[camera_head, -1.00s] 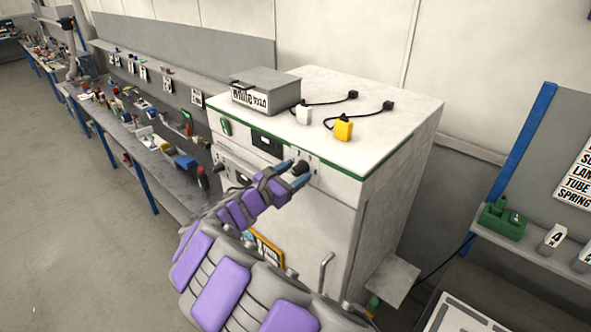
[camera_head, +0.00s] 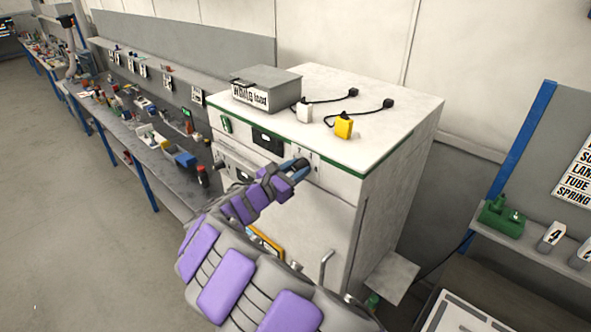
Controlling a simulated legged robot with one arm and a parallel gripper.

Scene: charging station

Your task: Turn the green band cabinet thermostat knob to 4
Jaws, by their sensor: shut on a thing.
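The white cabinet (camera_head: 330,222) with a green band (camera_head: 340,165) along its top edge stands in the middle of the view. Its dark thermostat knob (camera_head: 302,163) is on the upper front panel, right of a black display (camera_head: 268,140). My gripper (camera_head: 297,169) is at the panel, shut on the knob, with its blue fingertips around it. My fingers and purple-padded arm hide part of the knob and the lower front. The knob's pointer and the scale numbers cannot be read.
A grey box labelled "White load" (camera_head: 266,86), a white plug (camera_head: 304,112) and a yellow plug (camera_head: 343,127) sit on the cabinet top. A cluttered bench (camera_head: 150,135) runs along the left. A shelf with a green device (camera_head: 503,218) is at right.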

